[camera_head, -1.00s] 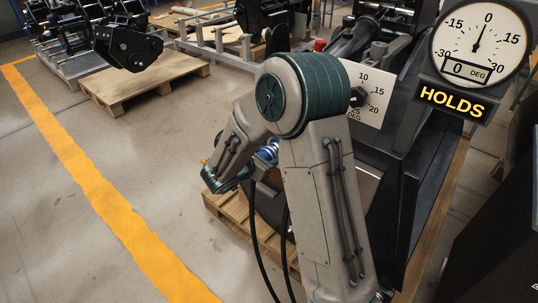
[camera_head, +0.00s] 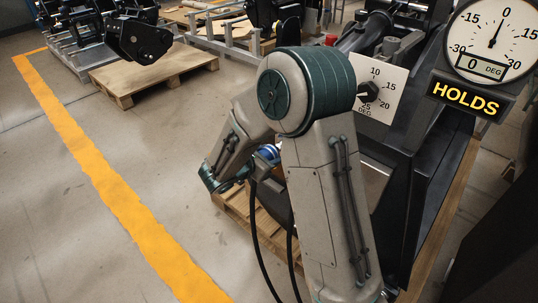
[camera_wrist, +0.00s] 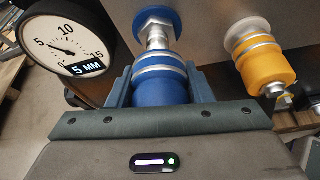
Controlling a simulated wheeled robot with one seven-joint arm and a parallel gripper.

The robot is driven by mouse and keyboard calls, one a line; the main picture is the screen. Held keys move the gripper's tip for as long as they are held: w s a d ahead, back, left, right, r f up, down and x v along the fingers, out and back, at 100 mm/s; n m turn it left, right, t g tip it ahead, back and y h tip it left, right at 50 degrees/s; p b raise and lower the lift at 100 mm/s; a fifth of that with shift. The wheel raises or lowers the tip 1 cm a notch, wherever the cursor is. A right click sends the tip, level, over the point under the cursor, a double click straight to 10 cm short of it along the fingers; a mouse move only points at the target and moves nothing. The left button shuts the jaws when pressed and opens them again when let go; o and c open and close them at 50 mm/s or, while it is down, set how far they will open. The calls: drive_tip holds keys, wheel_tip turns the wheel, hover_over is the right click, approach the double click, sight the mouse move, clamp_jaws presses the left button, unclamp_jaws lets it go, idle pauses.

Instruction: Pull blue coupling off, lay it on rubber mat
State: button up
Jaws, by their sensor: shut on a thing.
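The blue coupling (camera_wrist: 160,82) is in the middle of the wrist view, with silver bands around it. A bare metal stem (camera_wrist: 156,40) shows between it and the blue collar (camera_wrist: 155,20) on the grey panel. My gripper (camera_wrist: 159,88) is shut on the coupling, one finger on each side. In the head view the coupling (camera_head: 268,153) is a small blue patch, partly hidden behind my arm. I cannot make out the rubber mat in either view.
A yellow coupling (camera_wrist: 266,62) is on the panel to the right of the blue one. A round gauge (camera_wrist: 66,45) at left reads 5 MM. A larger dial (camera_head: 500,42) reads 0 DEG above a HOLDS sign (camera_head: 465,95). A wooden pallet (camera_head: 240,215) lies below my arm.

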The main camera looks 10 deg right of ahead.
drive_tip(key=shift+s+a, duration=0.1)
drive_tip(key=shift+a, duration=0.05)
drive_tip(key=shift+s+a, duration=0.55)
drive_tip(key=shift+a, duration=0.2)
drive_tip(key=shift+s+a, duration=0.55)
drive_tip(key=shift+a, duration=0.2)
